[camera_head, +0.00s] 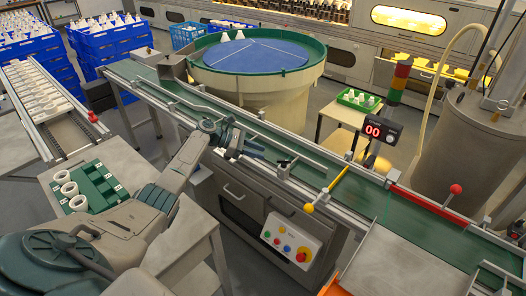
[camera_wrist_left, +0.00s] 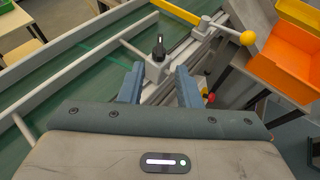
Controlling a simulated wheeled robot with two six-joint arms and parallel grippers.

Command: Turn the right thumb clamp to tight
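The right thumb clamp (camera_head: 284,168) is a small black knob on a grey block at the conveyor's near guide rail. In the left wrist view the clamp (camera_wrist_left: 158,47) stands upright just beyond my fingertips, roughly centred between them. My left gripper (camera_head: 250,150) reaches over the near conveyor edge, to the left of the clamp. In the left wrist view the two blue-grey fingers of the gripper (camera_wrist_left: 158,80) are apart, with nothing between them. No contact with the knob shows. My right gripper is not in view.
A lever with a yellow ball (camera_head: 309,208) crosses the conveyor (camera_head: 345,185) right of the clamp. An orange bin (camera_wrist_left: 285,62) lies beyond it. A button panel (camera_head: 290,243) is below. A green tray with white rings (camera_head: 92,188) stands left, near my arm.

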